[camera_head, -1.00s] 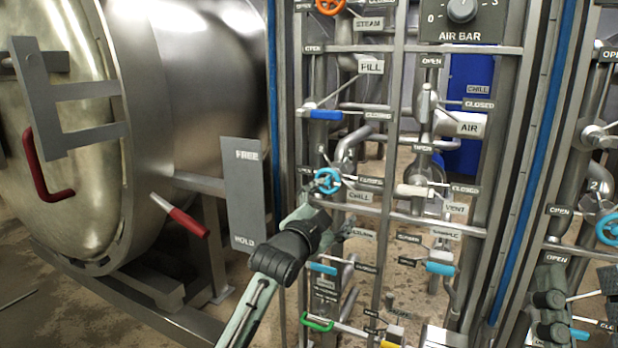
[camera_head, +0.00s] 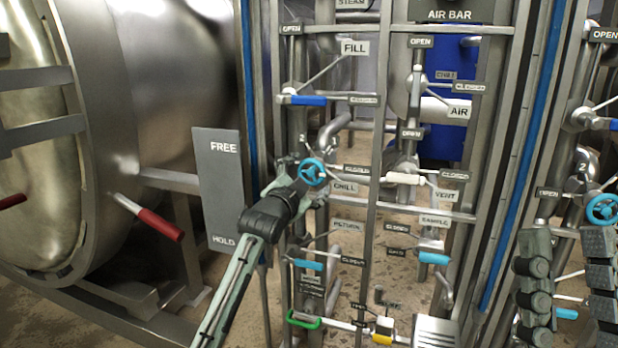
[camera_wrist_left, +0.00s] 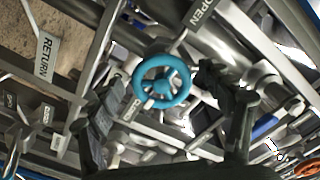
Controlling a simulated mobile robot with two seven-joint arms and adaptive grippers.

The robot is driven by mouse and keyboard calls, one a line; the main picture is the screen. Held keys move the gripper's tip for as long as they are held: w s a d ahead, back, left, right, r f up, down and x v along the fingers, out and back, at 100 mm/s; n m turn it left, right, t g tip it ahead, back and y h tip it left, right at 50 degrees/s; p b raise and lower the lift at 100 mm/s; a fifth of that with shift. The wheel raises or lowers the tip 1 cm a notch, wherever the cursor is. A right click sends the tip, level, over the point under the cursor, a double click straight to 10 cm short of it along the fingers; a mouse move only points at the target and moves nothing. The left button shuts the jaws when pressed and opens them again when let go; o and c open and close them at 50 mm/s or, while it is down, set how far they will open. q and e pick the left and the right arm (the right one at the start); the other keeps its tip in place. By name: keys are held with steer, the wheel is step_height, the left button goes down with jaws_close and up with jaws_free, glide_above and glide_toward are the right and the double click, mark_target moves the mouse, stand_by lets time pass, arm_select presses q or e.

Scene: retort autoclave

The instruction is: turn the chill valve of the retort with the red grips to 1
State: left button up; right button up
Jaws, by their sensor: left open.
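The chill valve is a light blue handwheel (camera_head: 312,172) on the pipe rack, above the CHILL sign (camera_head: 344,187). A CLOSED tag (camera_head: 357,169) is to its right and a 2 plate is just above. The pointer setting is too small to read. The wheel also shows in the left wrist view (camera_wrist_left: 163,80). My left gripper (camera_head: 302,174) is at the wheel, coming from the lower left. In the left wrist view its open fingers stand on either side of the wheel; I cannot tell whether they touch it. Dark segmented parts of my right arm (camera_head: 535,285) show at lower right.
The retort (camera_head: 160,90) with a red grip (camera_head: 158,223) stands at left. A grey FREE/HOLD plate (camera_head: 218,190) is left of the rack. FILL, AIR and VENT levers crowd around. Another light blue wheel (camera_head: 601,209) is on the right rack.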

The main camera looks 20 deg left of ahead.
arm_select(q)
steer(key=shift+w, duration=0.5)
steer(key=shift+c, duration=0.5)
steer(key=c, duration=1.1)
